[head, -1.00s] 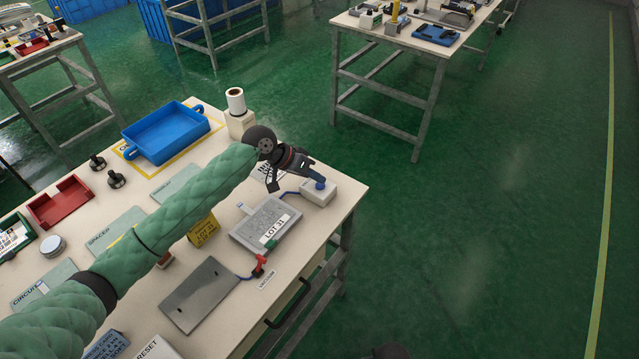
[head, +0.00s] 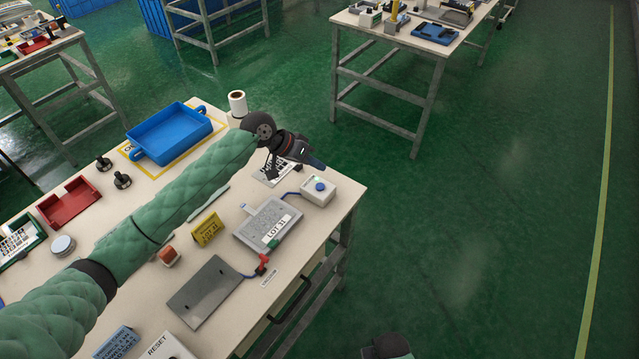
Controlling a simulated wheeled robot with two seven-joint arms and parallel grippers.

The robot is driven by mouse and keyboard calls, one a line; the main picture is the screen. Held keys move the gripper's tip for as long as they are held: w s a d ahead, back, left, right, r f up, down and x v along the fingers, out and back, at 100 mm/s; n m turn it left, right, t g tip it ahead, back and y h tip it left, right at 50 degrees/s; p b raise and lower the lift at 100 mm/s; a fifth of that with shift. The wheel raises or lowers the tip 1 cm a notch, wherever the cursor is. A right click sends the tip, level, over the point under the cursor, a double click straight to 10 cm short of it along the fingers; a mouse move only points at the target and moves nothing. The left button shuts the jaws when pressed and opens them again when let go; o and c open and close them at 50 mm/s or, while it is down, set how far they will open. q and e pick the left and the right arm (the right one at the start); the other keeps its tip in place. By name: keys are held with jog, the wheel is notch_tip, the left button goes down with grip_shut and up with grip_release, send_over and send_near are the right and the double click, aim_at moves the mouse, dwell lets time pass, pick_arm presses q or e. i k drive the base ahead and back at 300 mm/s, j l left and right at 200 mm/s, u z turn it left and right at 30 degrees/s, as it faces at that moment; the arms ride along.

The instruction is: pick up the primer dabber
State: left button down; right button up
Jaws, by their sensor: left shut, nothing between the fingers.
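My left gripper (head: 318,164) is shut and empty, in the air above the far right corner of the bench, just behind a white box with a blue button (head: 319,188). A small green light shows on that box. No object is clearly marked as the primer dabber. A small block with an orange-red top (head: 169,256) stands near the bench middle, beside my left forearm, and may be it; I cannot tell. Two black knobbed pieces (head: 122,180) stand by the blue tray.
The bench (head: 225,340) holds a grey LOT 31 plate (head: 268,222), a dark flat plate (head: 204,290), a yellow card block (head: 207,229), a blue tray (head: 170,134), a red tray (head: 68,202) and a white roll (head: 237,103). My left arm covers the middle left.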

aim_at(169, 257)
jog(key=k+l, duration=0.15)
jog(key=l, duration=0.2)
jog(key=k+l, duration=0.2)
jog(key=l, duration=0.15)
jog(key=k+l, duration=0.15)
jog(key=l, duration=0.15)
